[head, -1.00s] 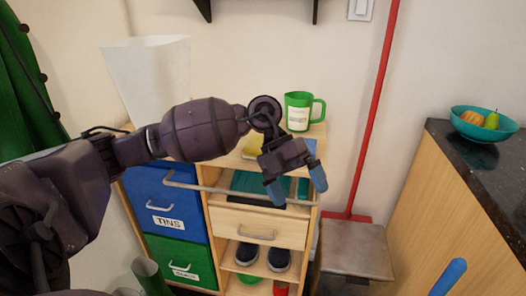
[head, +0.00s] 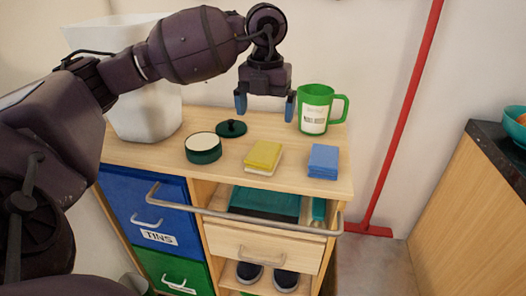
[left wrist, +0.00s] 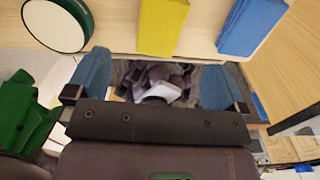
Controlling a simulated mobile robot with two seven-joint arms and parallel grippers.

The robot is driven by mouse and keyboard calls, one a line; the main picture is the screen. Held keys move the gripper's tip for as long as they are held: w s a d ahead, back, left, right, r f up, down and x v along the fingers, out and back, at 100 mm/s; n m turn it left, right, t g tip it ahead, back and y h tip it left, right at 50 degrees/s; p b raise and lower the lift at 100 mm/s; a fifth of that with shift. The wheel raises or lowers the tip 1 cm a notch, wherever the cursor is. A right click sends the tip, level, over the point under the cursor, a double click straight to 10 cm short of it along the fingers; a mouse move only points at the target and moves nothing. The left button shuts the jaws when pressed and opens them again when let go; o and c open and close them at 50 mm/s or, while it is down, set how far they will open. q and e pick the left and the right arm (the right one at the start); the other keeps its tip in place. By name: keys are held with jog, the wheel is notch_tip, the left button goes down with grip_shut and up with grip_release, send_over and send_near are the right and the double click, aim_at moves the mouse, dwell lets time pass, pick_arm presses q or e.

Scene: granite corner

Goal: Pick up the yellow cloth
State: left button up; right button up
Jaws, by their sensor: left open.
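The yellow cloth (head: 264,155) is a small folded pad lying on the wooden cabinet top, between a round dark green tin and a blue folded cloth. It also shows at the top of the left wrist view (left wrist: 160,25). My left gripper (head: 265,108) is open and empty, with blue fingertips pointing down. In the head view it hangs above the cabinet top, behind the yellow cloth and left of the green mug. In the left wrist view its fingers (left wrist: 156,82) are apart with nothing between them. My right gripper is not in view.
The blue cloth (head: 323,161) lies right of the yellow one. The green tin (head: 203,148) and its lid (head: 231,128) are left. A green mug (head: 315,110) and a white bin (head: 145,105) stand on the cabinet top (head: 140,153). A metal rail (head: 240,216) runs along the front.

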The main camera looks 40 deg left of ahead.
pick_arm(q)
jog(key=shift+f, duration=0.35)
jog(key=b, duration=0.1)
send_over(265, 150)
notch_tip(265, 150, down, 5)
jog(key=shift+w+a+r, duration=0.15)
jog(key=shift+r, duration=0.05)
jog(key=shift+f, duration=0.65)
notch_tip(265, 150, down, 4)
jog(key=shift+r+b, duration=0.2)
jog(key=shift+b, duration=0.5)
jog(key=shift+f, duration=0.35)
jog(key=shift+r, duration=0.1)
jog(key=c, duration=1.1)
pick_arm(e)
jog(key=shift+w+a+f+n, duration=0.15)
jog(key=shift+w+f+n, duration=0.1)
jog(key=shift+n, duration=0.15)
